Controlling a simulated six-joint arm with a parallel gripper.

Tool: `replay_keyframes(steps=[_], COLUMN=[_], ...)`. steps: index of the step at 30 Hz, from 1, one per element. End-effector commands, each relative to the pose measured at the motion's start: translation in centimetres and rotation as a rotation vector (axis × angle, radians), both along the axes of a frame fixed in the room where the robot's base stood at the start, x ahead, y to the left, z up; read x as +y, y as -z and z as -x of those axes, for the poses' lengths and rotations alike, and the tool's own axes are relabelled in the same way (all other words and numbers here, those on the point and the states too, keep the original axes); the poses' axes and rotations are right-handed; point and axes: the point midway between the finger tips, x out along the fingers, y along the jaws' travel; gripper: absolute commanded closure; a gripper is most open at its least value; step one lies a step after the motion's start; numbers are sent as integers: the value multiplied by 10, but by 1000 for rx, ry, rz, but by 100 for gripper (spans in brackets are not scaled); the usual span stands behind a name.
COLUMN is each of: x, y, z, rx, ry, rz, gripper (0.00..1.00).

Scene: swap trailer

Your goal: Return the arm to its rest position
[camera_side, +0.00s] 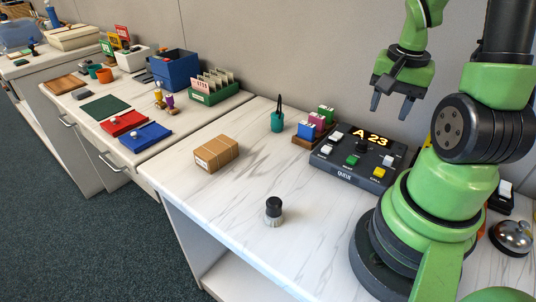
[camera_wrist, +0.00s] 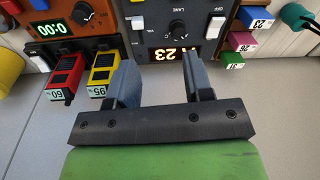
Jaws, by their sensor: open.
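My gripper (camera_side: 392,104) is open and empty in the side view. It hangs in the air above the back of the counter, up and right of the queue box. In the wrist view my gripper (camera_wrist: 163,85) shows two grey fingers spread apart with nothing between them. The queue box (camera_side: 357,157) is dark, with a lit display reading A 23 and several coloured buttons. It also shows at the top of the wrist view (camera_wrist: 160,30).
A cardboard box (camera_side: 217,153) and a black-topped stamp (camera_side: 274,211) stand on the white counter (camera_side: 235,190). A teal cup (camera_side: 277,122) and coloured blocks (camera_side: 317,123) stand left of the queue box. A silver bell (camera_side: 512,237) is at far right. The counter's front middle is largely clear.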

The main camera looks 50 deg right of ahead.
Motion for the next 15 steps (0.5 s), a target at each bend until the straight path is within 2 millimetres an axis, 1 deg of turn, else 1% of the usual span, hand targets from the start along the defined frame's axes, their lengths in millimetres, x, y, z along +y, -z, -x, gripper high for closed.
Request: replay_keyframes(steps=[1, 2, 3, 5, 7, 9, 12, 15], x=[12, 20, 34, 56, 83, 111, 147, 173], y=[-17, -26, -39, -58, -79, -97, -118, -132], z=[-15, -23, -32, -43, -50, -52, -45, -34], rx=[-39, -63, -98, -154, -225, -298, -401, -486], ry=[-87, -140, -214, -327, -459, -590, -760, -894], rz=[38, 57, 79, 108, 135, 152, 163, 161], gripper=[53, 53, 53, 53, 53, 53, 53, 53])
